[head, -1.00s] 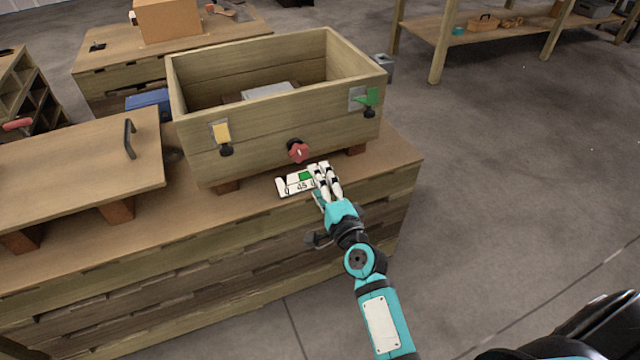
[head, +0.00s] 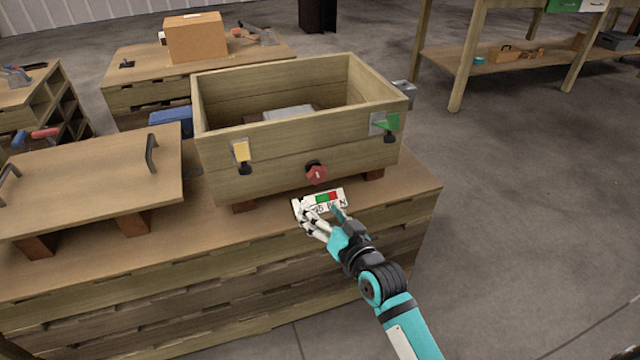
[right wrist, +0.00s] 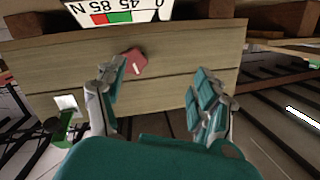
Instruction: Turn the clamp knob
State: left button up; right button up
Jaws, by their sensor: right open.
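The red clamp knob (head: 317,174) sits low on the front wall of a wooden crate (head: 222,172). A white scale plate (head: 325,199) with green and red bands and printed marks lies below it. My right gripper (head: 321,214) is open and empty, in front of the plate and lower than the knob. Its fingers cover part of the plate. In the right wrist view, the red knob (right wrist: 137,61) appears beside the tip of the left-hand finger of my right gripper (right wrist: 158,78); I cannot tell whether they touch. My left gripper is out of view.
A yellow latch (head: 241,152) and a green latch (head: 389,122) flank the knob on the crate. A wooden lid with handles (head: 90,185) rests on blocks at left. Bare floor lies right of the bench.

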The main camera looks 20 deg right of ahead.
notch_tip(320, 180, down, 2)
jog(key=s+n+g+b, duration=0.1)
jog(key=s+n, duration=0.1)
jog(key=n, duration=1.3)
jog(key=n+t+h+b, duration=0.3)
jog(key=n, duration=1.6)
send_near(320, 176)
jog(key=w, duration=0.6)
jog(key=w+b, duration=0.1)
jog(key=w, duration=0.3)
jog(key=shift+w+r+b, duration=0.1)
jog(key=shift+r+b, duration=0.1)
jog(key=shift+b, duration=0.1)
jog(key=shift+w+a, duration=0.1)
jog(key=shift+w, duration=0.25)
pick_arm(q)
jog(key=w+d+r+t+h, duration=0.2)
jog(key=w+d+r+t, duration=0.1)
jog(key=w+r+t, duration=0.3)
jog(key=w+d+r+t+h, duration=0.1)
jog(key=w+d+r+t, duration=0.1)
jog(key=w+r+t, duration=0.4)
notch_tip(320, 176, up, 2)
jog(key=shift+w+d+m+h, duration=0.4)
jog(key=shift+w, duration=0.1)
pick_arm(e)
jog(key=c, duration=1.2)
